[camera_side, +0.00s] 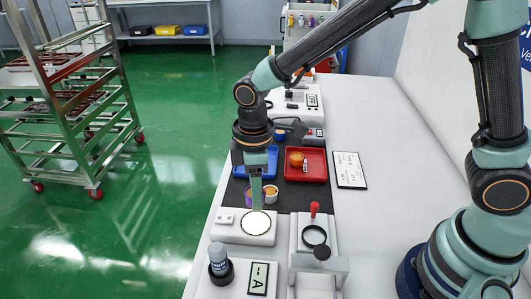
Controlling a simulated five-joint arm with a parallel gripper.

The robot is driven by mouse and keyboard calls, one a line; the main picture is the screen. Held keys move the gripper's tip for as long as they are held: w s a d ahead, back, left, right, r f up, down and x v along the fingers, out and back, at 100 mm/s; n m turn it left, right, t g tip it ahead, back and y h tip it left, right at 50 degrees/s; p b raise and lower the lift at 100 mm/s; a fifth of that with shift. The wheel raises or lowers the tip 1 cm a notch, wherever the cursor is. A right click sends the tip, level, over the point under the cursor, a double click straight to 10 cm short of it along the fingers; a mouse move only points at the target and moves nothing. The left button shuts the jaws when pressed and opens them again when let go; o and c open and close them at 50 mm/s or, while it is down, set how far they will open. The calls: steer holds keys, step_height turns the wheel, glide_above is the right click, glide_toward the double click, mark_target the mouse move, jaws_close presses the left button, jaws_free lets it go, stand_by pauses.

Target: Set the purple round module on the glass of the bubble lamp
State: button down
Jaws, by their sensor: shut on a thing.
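My gripper (257,207) points straight down over the near end of the dark mat. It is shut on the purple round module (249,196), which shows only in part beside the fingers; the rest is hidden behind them. The bubble lamp (232,234) is a low white box with a pale, lit round glass (256,223) on top. The fingertips are at the far edge of the glass in the picture. I cannot tell whether the module touches the glass.
A small cup with orange inside (271,194) stands just right of the fingers. Behind are a blue tray (240,168) and a red tray (318,177). A press-like fixture with a red knob (314,209) stands right of the lamp. A dark-capped bottle (218,258) and a display (258,279) are in front.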

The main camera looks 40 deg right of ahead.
mark_target(256, 223)
steer(key=shift+f, duration=3.3)
steer(key=shift+c, duration=1.7)
jaws_free()
steer(key=shift+f, duration=0.1)
step_height(256, 223, up, 11)
steer(key=shift+r, duration=0.1)
steer(key=shift+d+r, duration=0.1)
steer(key=shift+r, duration=0.45)
steer(key=s+d+r+m+t, duration=0.2)
steer(key=s+d+r+m, duration=0.1)
steer(key=d, duration=0.6)
steer(key=s+d+r+m+t, duration=0.3)
steer(key=d+r+m, duration=0.3)
steer(key=d+m, duration=0.2)
steer(key=shift+s+d+r+m+t, duration=0.15)
steer(key=shift+s+d+m+t, duration=0.15)
steer(key=shift+d, duration=0.15)
